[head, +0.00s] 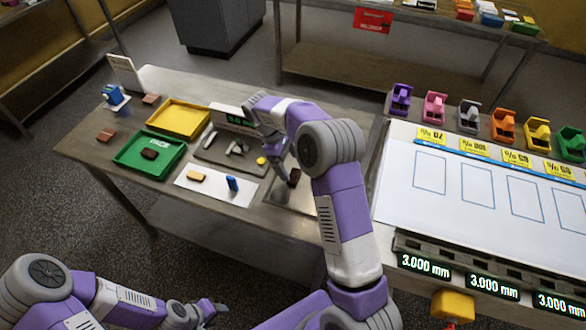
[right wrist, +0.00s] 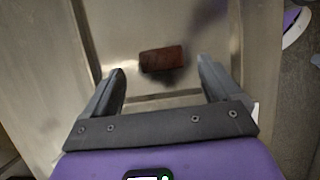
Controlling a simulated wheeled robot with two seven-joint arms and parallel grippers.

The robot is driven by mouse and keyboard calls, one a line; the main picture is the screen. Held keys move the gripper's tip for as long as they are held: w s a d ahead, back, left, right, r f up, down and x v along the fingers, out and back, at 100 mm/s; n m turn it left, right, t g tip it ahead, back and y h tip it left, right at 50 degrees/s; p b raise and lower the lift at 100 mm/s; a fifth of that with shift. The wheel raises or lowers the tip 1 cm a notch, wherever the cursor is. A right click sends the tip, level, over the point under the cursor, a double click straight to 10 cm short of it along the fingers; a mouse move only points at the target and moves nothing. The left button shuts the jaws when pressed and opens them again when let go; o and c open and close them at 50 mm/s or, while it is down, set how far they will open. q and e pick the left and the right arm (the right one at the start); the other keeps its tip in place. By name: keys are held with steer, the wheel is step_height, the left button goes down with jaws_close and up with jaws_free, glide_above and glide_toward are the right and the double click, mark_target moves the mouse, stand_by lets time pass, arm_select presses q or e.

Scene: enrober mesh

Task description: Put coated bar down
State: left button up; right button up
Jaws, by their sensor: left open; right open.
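A dark brown coated bar (right wrist: 161,59) lies on a bare metal surface in the right wrist view. It also shows in the head view (head: 294,177), at the right end of the left-hand table. My right gripper (right wrist: 160,74) is open, with one finger to each side of the bar's near end and clear gaps between; the bar lies just beyond the fingertips. In the head view my right arm hides part of the surface around the bar. A similar dark bar (head: 150,154) sits in the green tray (head: 126,158). My left gripper (head: 210,309) is open and empty, low at the bottom left.
A yellow tray (head: 197,107), a grey tray with small tools (head: 211,157) and a white mat (head: 191,186) with a tan and a blue piece share the table. Brown blocks (head: 105,135) lie at its left. A white board (head: 394,199) with coloured holders is at right.

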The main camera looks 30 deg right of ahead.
steer(key=p+v, duration=0.1)
steer(key=v, duration=0.6)
steer(key=shift+r, duration=0.2)
steer(key=shift+w+a, duration=0.1)
